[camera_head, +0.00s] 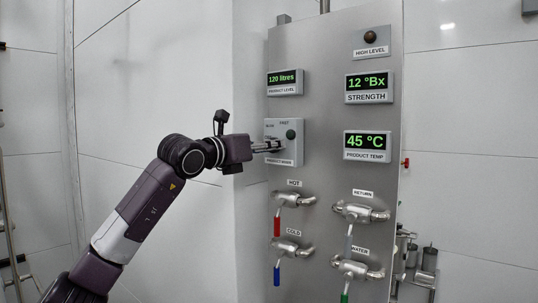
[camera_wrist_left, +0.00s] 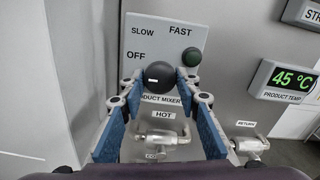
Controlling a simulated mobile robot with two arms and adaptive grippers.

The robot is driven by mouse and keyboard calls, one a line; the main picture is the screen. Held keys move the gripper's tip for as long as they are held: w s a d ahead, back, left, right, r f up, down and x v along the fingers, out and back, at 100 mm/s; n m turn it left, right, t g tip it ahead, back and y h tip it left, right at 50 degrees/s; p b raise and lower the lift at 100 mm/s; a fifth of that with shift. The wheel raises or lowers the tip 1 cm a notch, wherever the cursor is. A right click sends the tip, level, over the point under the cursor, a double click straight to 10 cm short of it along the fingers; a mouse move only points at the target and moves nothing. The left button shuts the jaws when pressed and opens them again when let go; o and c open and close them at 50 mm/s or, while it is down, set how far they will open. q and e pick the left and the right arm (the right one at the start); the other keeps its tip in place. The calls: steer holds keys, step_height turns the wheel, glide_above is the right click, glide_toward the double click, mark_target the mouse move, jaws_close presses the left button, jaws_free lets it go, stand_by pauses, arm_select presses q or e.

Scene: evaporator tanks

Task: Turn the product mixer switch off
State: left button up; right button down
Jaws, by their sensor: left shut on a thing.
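The product mixer switch is a round black knob (camera_wrist_left: 158,76) on a light grey box (camera_head: 298,152), labelled OFF, SLOW and FAST. A short white mark shows on the knob, left of its middle and roughly level; I cannot tell exactly which label it points to. My left gripper (camera_head: 277,146) reaches the box from the left in the head view. In the left wrist view, its blue-padded fingers (camera_wrist_left: 157,78) are shut on the knob, one on each side. The fingers hide the knob in the head view. My right gripper is not in view.
A green round lamp (camera_head: 291,134) sits right of the knob on the same box. Below are several valves, with the hot valve's red handle (camera_head: 277,226) nearest. Displays, including the product temp display (camera_head: 368,146), are to the right. White wall lies left of the panel.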

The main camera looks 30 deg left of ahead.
arm_select(q)
steer(key=o, duration=1.1)
steer(key=shift+o, duration=0.2)
steer(key=shift+s, duration=0.1)
steer(key=s, duration=1.2)
steer(key=shift+a, duration=0.45)
